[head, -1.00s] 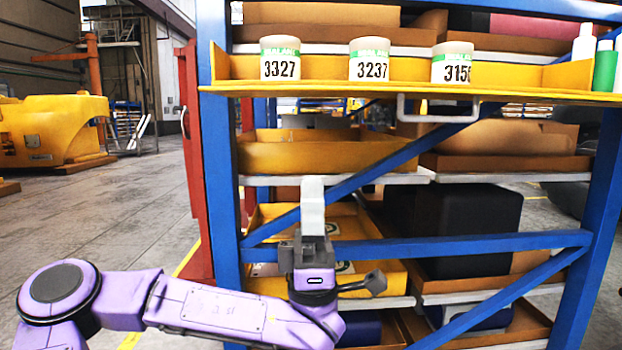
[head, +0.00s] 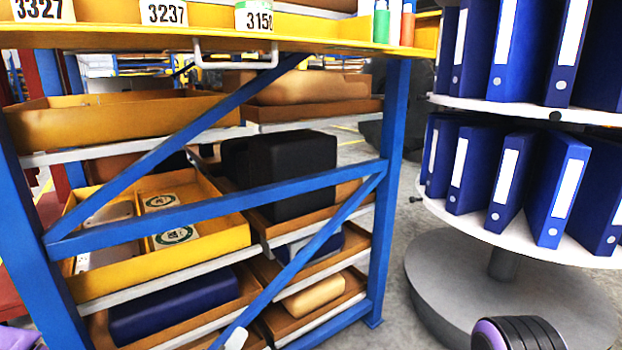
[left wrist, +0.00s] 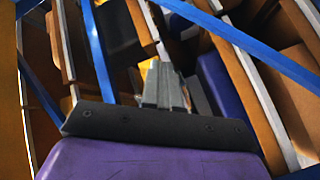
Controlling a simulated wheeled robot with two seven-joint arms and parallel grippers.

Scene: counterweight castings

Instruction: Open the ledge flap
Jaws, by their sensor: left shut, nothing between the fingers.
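The yellow ledge (head: 335,40) runs across the top of the blue rack in the head view. A white bracket handle (head: 237,64) hangs under its front edge; nothing touches it. I cannot tell from the picture how the flap is hinged. My left gripper shows only as a pale fingertip (head: 236,339) at the bottom edge of the head view, well below the handle. In the left wrist view the left gripper (left wrist: 165,82) is shut and empty, pointing towards the rack's trays. My right gripper is not in view.
Labelled pots (head: 165,12) and small bottles (head: 381,24) stand on the ledge. The blue rack (head: 393,190) has diagonal braces across trays with boxes. At the right, a round stand (head: 500,232) holds blue binders (head: 508,168). A narrow strip of floor lies between rack and stand.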

